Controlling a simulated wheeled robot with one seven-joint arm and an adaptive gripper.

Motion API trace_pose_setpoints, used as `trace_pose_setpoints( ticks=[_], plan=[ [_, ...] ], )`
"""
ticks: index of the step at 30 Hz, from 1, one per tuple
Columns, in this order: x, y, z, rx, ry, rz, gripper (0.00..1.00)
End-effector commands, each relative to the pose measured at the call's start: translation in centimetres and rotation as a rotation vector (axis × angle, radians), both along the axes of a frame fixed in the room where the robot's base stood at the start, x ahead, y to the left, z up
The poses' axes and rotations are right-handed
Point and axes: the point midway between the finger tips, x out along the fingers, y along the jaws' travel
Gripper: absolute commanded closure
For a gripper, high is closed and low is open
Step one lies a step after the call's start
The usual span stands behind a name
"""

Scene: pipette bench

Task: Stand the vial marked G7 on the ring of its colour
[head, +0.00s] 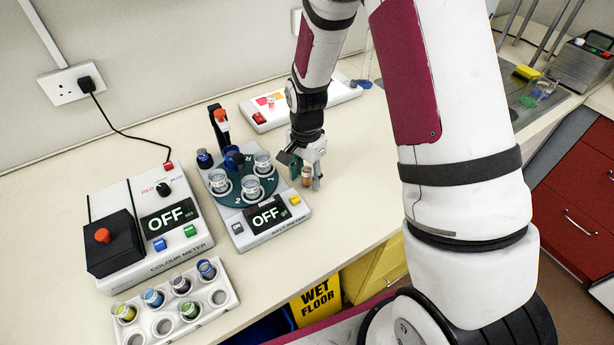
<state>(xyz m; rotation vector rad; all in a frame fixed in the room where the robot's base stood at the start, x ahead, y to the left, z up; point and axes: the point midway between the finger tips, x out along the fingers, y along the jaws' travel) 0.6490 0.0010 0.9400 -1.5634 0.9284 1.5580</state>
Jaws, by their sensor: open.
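My gripper (306,178) is open, low over the bench just right of the turntable instrument. A small vial with orange-brown contents (306,174) stands at its fingertips, seemingly between them; I cannot tell whether they touch it. A white rack (205,318) at the front left holds several small vials, among them a yellow one (124,313), a blue one (153,298), a dark purple one (181,285), a green one (190,310) and another blue one (206,269). No G7 mark is readable on any vial. No coloured ring can be made out clearly.
The turntable instrument (265,216) carries several clear glass cups and reads OFF. A colour meter (160,255), also OFF, stands left of it. A white panel with red and orange patches (290,112) lies behind my gripper. Bare bench (350,215) lies to the right.

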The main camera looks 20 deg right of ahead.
Motion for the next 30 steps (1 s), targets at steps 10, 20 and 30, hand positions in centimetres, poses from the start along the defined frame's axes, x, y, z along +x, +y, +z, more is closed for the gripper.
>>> trace_pose_setpoints(
  ticks=[10, 20, 30],
  plan=[
    [0.0, 0.0, 0.0, 0.0, 0.0, 0.0, 0.86],
    [0.0, 0.0, 0.0, 0.0, 0.0, 0.0, 1.0],
    [0.1, 0.0, 1.3, -0.001, -0.003, 0.0, 1.0]
  ],
)
